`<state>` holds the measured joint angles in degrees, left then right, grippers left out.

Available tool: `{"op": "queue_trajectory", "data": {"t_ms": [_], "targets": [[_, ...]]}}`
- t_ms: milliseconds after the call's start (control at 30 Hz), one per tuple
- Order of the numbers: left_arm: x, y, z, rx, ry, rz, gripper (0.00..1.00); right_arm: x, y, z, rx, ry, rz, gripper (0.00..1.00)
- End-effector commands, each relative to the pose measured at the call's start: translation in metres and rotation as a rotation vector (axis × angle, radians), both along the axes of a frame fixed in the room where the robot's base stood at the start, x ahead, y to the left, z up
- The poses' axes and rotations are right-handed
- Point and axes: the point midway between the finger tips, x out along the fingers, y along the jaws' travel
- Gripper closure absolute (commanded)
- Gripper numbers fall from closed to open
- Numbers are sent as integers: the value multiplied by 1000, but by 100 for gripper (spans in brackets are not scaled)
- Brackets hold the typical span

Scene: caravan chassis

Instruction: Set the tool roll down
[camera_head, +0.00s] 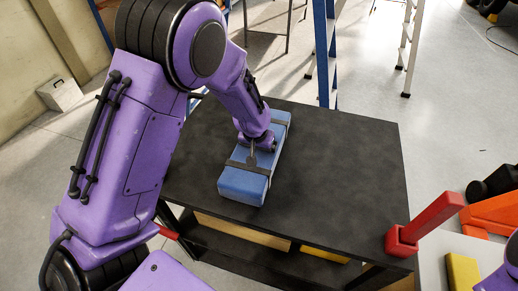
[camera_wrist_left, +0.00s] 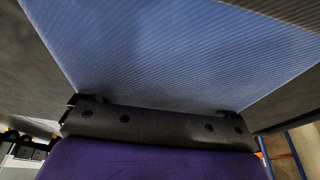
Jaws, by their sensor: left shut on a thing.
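The tool roll (camera_head: 243,186) is a blue, long bundle with dark straps. It is over the left-middle part of the black table (camera_head: 340,165); I cannot tell whether it rests on the top or hangs just above it. My left gripper (camera_head: 254,150) reaches down onto the middle of the roll and is shut on it. In the left wrist view the roll's ribbed blue cloth (camera_wrist_left: 170,50) fills most of the picture, and the fingertips are hidden. My right gripper is not in view.
A red holder with a slanted red bar (camera_head: 425,223) is at the table's front right corner. A yellow block (camera_head: 462,271) lies on a pale surface at bottom right, near orange parts (camera_head: 492,214). Ladders (camera_head: 325,50) stand behind the table. The table's right half is clear.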

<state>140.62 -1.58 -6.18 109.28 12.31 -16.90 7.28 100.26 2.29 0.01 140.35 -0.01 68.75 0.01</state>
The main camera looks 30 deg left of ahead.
Motion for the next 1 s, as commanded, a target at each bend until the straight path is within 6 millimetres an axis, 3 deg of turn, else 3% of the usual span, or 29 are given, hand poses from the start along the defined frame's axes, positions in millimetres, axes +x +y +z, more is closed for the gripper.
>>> {"op": "queue_trajectory", "data": {"t_ms": [233,267,567,667,1000], "targets": [[0,0,-3,0,1,-1,73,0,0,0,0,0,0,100],[-1,0,-4,0,3,-1,1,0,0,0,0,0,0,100],[-1,0,2,0,0,-1,0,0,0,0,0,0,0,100],[-5,-1,18,0,-2,0,0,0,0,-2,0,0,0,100],[-29,-7,98,1,-2,-1,0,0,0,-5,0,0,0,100]]}}
